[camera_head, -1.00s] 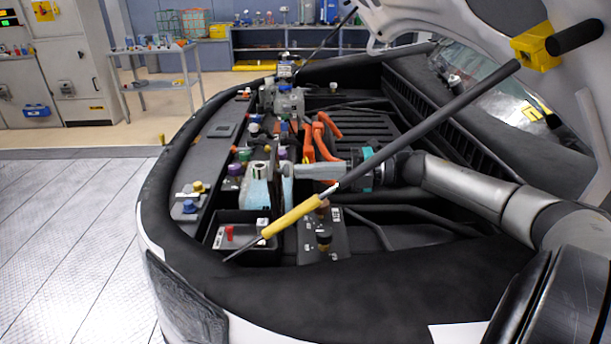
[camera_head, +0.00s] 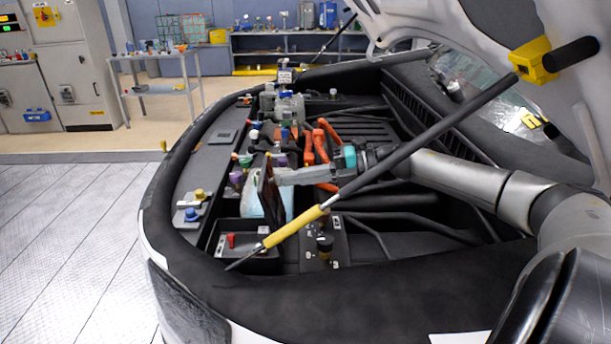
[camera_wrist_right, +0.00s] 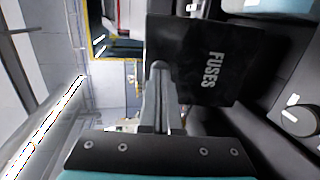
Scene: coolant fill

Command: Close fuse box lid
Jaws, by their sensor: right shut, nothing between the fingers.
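The fuse box lid (camera_wrist_right: 208,62) is a flat black panel marked FUSES in the right wrist view. In the head view, the lid (camera_head: 269,192) stands raised and tilted in the engine bay, seen nearly edge-on. My right gripper (camera_head: 278,176) reaches in from the right, its fingertips at the upper part of the lid. In the right wrist view, the shut, empty fingers (camera_wrist_right: 160,90) overlap the lid's edge; whether they touch it I cannot tell. My left gripper is not in view.
A grey prop rod with a yellow grip (camera_head: 295,228) crosses the bay in front of my right arm. Orange cables (camera_head: 317,142) lie behind the gripper. Coloured caps (camera_head: 199,195) line the left side. The raised hood (camera_head: 480,20) hangs above.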

